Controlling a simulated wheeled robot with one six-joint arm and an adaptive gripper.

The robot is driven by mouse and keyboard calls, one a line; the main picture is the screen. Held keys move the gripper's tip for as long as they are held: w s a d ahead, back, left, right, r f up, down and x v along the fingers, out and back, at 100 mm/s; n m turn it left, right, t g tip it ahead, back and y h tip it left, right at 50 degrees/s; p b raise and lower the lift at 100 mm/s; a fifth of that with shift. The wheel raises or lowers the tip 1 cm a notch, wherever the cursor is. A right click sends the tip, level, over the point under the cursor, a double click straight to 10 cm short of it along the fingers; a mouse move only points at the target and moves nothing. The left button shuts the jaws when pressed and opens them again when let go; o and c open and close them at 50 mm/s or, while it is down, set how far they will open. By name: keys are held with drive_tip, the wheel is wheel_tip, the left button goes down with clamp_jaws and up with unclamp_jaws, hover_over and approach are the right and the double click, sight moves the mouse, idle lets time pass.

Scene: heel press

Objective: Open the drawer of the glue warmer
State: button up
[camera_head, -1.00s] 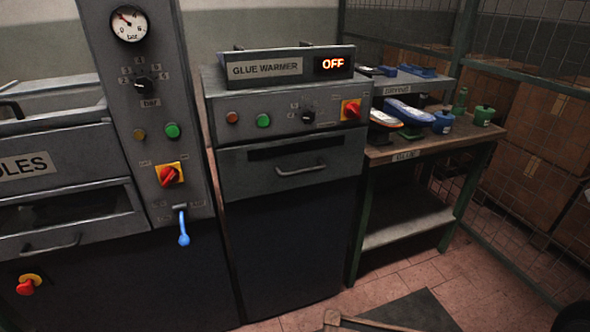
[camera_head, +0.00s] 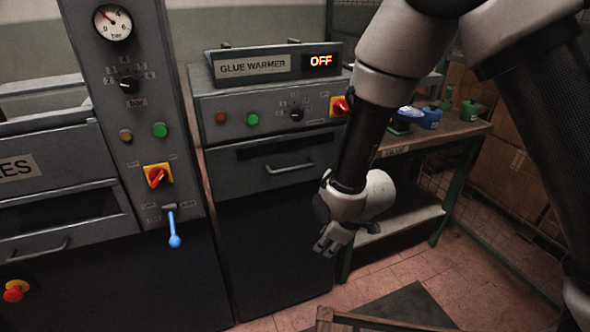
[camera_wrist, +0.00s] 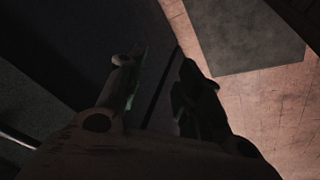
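The glue warmer (camera_head: 240,105) is a grey cabinet with a sign on top and a display reading OFF. Its drawer (camera_head: 245,166) has a dark slot and a silver bar handle (camera_head: 290,168), and it looks shut. My gripper (camera_head: 327,248) hangs below and to the right of the handle, in front of the cabinet's dark lower part, apart from the handle. In the wrist view my gripper (camera_wrist: 162,75) has its two fingers spread with nothing between them. The wrist view looks down past the dark cabinet front to the floor.
A machine with a gauge, knobs and a blue lever (camera_head: 173,228) stands to the left. A green-legged bench (camera_head: 440,140) with pots stands at the right, partly behind my arm. A brown wooden edge (camera_head: 380,322) is at the bottom. Tiled floor (camera_head: 350,292) shows between.

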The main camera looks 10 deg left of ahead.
drive_tip(key=w+a+f+n+t+y, duration=0.1)
drive_tip(key=w+a+f+n+t, duration=0.1)
drive_tip(key=a, duration=0.2)
drive_tip(key=n+t+y, duration=0.4)
drive_tip(key=n+t, duration=0.3)
drive_tip(key=t, duration=0.1)
approach(296, 169)
drive_tip(key=r+x, duration=0.1)
drive_tip(key=x, duration=0.7)
drive_tip(key=f+x, duration=0.1)
drive_tip(key=x, duration=0.2)
drive_tip(key=shift+s, duration=0.15)
clamp_jaws()
